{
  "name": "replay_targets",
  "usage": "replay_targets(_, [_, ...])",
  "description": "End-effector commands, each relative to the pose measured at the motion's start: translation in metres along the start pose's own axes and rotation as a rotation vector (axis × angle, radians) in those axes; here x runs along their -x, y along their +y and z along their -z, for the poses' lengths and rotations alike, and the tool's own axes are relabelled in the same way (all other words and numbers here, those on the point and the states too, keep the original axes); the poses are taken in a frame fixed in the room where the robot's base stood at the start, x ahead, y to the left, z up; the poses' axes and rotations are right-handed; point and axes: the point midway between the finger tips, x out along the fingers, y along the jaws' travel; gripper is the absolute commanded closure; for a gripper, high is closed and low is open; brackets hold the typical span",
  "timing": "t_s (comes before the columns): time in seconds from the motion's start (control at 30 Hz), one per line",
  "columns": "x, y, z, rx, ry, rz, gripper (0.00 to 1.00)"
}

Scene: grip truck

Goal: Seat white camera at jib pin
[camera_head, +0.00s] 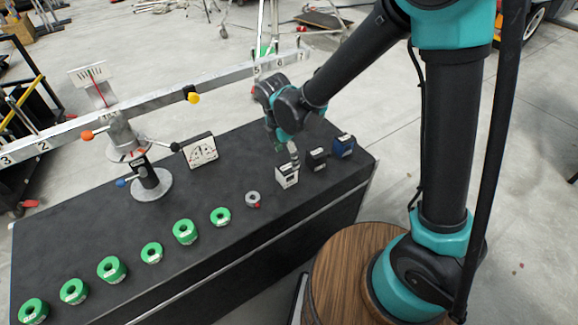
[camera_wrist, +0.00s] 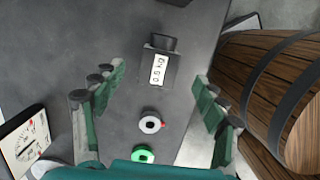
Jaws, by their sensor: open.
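The white camera (camera_head: 287,176) is a small box on the dark bench, at the near end of a row of three. My gripper (camera_head: 286,150) is just above and behind it in the head view, partly covering it. In the wrist view the box, seemingly the white camera (camera_wrist: 159,68), looks grey in shadow and carries a white weight label. It lies between and beyond the open, empty fingers of my gripper (camera_wrist: 160,90). The long numbered jib beam (camera_head: 150,103) runs across the post at the left. I cannot tell which part of it is the jib pin.
A black camera (camera_head: 317,159) and a blue camera (camera_head: 343,146) stand right of the white one. A grey ring (camera_head: 253,199) and several green rings (camera_head: 185,231) line the bench front. A dial panel (camera_head: 200,150) stands behind. A wooden barrel (camera_wrist: 270,85) is at right.

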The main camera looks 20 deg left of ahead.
Motion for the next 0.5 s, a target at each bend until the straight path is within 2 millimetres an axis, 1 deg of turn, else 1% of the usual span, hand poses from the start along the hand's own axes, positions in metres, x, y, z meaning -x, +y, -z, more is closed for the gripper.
replay_targets(0.03, [-0.01, 0.0, 0.0, -0.001, 0.0, 0.0, 0.28])
replay_targets(0.2, [-0.037, 0.001, 0.0, -0.001, 0.0, 0.0, 0.28])
replay_targets(0.33, [-0.052, 0.0, 0.0, -0.001, 0.0, 0.0, 0.28])
replay_targets(0.5, [-0.062, 0.0, 0.0, -0.001, 0.0, 0.0, 0.28])
